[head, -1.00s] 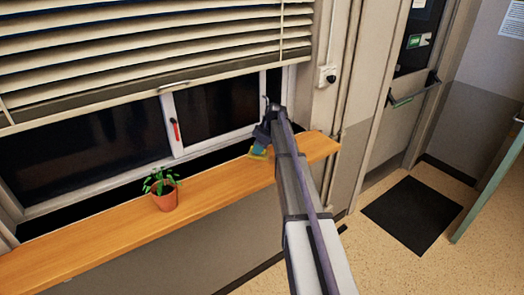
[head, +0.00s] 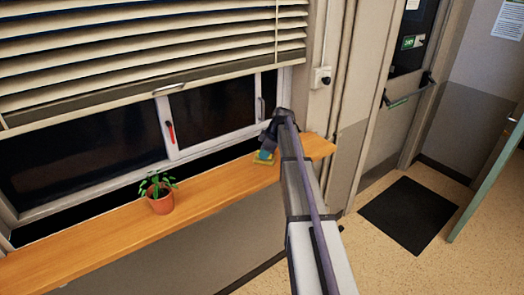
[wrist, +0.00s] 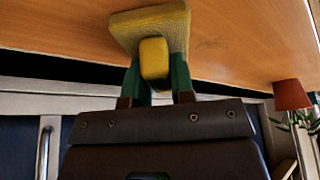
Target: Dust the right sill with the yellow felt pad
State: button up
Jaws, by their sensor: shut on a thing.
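The wooden sill (head: 215,188) runs under the window, from lower left to its right end beside the door frame. My gripper (head: 267,146) is over the right part of the sill, partly hidden by my arm. In the wrist view, which is upside down, my gripper (wrist: 155,82) is shut on the yellow grip of the felt pad (wrist: 125,28), with a green finger on each side. The pad (head: 263,161) lies flat at the sill's surface and appears to touch it. Its underside is hidden.
A potted plant (head: 160,200) stands on the sill left of the pad, and shows at the right of the wrist view (wrist: 291,95). The slatted blind (head: 150,50) hangs over the upper window. The sill between plant and pad is clear.

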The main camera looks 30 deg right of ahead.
jog(key=shift+s+d+f, duration=0.1)
jog(key=shift+s, duration=1.15)
jog(key=shift+s+d, duration=0.1)
jog(key=shift+s, duration=1.1)
jog(key=s, duration=0.2)
jog(key=shift+s+d, duration=0.3)
jog(key=shift+s, duration=0.05)
jog(key=shift+w+d, duration=0.25)
jog(key=shift+d, duration=0.9)
jog(key=shift+w+a, duration=0.3)
jog(key=shift+w, duration=1.55)
jog(key=shift+w+a, duration=0.25)
jog(key=shift+w, duration=1.6)
jog(key=shift+w+a, duration=0.3)
jog(key=shift+w, duration=1.55)
notch_tip(320, 180, up, 6)
jog(key=p, duration=0.5)
jog(key=shift+p, duration=0.35)
